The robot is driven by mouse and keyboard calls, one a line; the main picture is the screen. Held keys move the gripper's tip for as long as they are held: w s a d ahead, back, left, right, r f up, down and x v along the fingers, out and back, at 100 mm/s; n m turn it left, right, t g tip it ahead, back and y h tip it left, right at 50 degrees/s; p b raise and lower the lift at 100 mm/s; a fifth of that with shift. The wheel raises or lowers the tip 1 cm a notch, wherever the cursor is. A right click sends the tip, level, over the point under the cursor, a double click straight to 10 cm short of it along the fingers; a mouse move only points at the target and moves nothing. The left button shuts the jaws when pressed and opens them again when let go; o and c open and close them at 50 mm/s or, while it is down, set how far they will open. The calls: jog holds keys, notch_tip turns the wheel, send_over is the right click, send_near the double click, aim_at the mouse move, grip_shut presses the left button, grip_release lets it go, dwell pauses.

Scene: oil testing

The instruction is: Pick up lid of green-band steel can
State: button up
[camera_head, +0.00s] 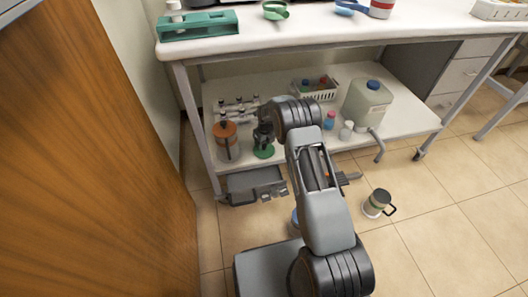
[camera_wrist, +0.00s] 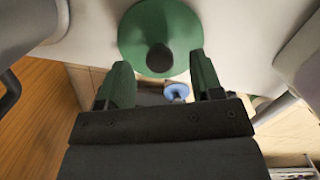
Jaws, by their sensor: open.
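A green round lid with a dark knob (camera_wrist: 138,40) lies on a pale surface in the wrist view. In the head view, a green disc (camera_head: 263,152), apparently this lid, is on the lower shelf. My gripper (camera_wrist: 158,64) is open, its green-padded fingertips on either side of the knob in the picture. I cannot tell whether they touch it. In the head view my wrist partly covers the lid.
A white basket (camera_head: 318,94), small bottles (camera_head: 346,131) and a blue-capped jerrycan (camera_head: 366,103) stand right. The tabletop (camera_head: 310,30) overhangs the shelf.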

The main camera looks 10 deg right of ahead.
notch_tip(320, 180, down, 3)
jog(key=shift+w+r+b, duration=0.1)
jog(key=shift+w+b, duration=0.05)
jog(key=shift+b, duration=0.2)
jog(key=shift+r, duration=0.1)
jog(key=c, duration=1)
